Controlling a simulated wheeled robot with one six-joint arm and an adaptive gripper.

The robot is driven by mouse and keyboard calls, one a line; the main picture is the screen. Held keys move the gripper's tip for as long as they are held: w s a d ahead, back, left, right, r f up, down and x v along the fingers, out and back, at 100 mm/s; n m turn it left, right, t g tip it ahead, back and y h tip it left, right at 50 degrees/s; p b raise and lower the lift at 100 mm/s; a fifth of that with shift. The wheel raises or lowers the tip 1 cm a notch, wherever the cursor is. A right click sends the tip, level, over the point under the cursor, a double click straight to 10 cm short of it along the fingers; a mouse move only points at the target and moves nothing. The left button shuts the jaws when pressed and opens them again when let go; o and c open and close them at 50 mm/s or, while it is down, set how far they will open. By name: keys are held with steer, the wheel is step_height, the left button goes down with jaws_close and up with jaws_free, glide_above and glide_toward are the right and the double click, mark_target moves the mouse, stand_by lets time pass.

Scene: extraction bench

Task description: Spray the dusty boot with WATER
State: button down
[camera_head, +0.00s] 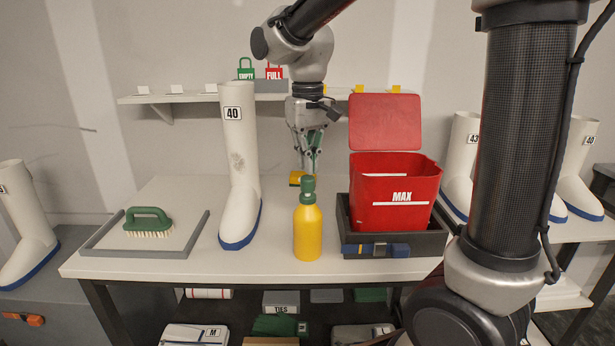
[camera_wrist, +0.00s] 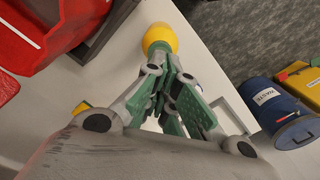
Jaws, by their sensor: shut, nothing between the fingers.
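A tall white boot (camera_head: 240,140) marked 40, with a blue sole and a brownish dust patch on its shaft, stands upright on the bench. A yellow spray bottle (camera_head: 307,232) with a green top stands upright to its right. No label on it is readable. My gripper (camera_head: 308,168) points down above and behind the bottle, shut and empty. In the wrist view, my gripper (camera_wrist: 173,105) has its green fingers close together, with a yellow rounded shape (camera_wrist: 160,38), probably the bottle, beyond them.
A red MAX bin (camera_head: 395,213) with an open lid stands right of the bottle in a dark tray. A green brush (camera_head: 148,220) lies on a grey-edged mat at left. A small yellow object (camera_head: 297,178) lies behind the bottle. A blue waste drum (camera_wrist: 268,102) stands off the bench.

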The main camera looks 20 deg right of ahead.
mark_target(308, 177)
steer(key=shift+f, duration=0.2)
steer(key=shift+f, duration=0.9)
steer(key=shift+r, duration=1.1)
step_height(308, 177, up, 6)
stand_by(0.4)
